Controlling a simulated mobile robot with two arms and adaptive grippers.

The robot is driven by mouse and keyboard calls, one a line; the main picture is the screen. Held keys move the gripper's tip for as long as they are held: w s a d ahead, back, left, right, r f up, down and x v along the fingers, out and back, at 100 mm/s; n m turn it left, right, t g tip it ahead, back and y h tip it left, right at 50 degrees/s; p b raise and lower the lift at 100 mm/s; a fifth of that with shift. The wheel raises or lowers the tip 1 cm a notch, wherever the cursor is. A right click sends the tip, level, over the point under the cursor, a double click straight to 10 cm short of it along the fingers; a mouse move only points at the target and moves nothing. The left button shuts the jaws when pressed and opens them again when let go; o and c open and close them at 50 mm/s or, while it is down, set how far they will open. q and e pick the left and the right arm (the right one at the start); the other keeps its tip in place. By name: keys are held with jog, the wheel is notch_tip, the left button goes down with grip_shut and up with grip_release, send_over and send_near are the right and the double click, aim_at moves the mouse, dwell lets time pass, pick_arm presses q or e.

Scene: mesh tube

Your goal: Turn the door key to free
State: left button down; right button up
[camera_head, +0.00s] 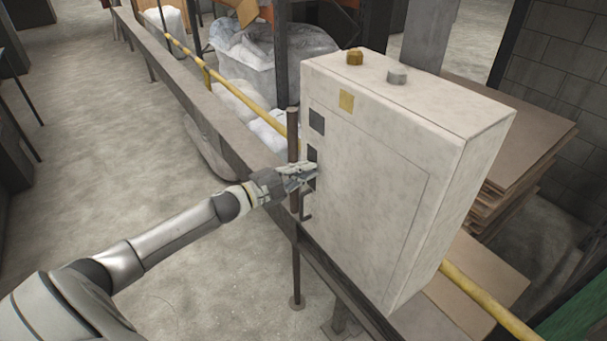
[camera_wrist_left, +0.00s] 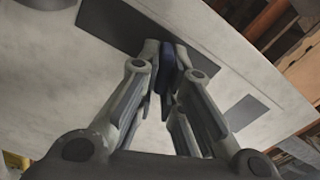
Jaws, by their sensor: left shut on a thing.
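A pale box-shaped cabinet (camera_head: 375,185) stands on the rail, with dark plates on its front near the left edge. My left gripper (camera_head: 312,172) is at the lower dark plate (camera_head: 312,156). In the left wrist view, the fingertips (camera_wrist_left: 166,62) are closed on a small dark blue piece, the key (camera_wrist_left: 165,72), in front of a dark plate (camera_wrist_left: 130,28). The key is mostly hidden by the fingers, and its turn angle cannot be told. In the head view the gripper hides it. My right gripper is not in view.
A thin bent handle (camera_head: 306,207) sits below the plate. A brown vertical post (camera_head: 293,135) stands just left of the cabinet. A yellow rail (camera_head: 485,300) runs behind it. Brown boards (camera_head: 525,140) are stacked at the right. The floor at left is clear.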

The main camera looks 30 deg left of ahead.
pick_arm(q)
jog(key=shift+d+f+m+b, duration=0.15)
jog(key=shift+m+b, duration=0.4)
jog(key=shift+m, duration=0.5)
jog(key=shift+a+f+m+b, duration=0.1)
jog(key=shift+m+b, duration=0.4)
jog(key=shift+m, duration=0.55)
jog(key=c, duration=1.6)
grip_release()
jog(key=shift+o, duration=0.2)
jog(key=v, duration=1.2)
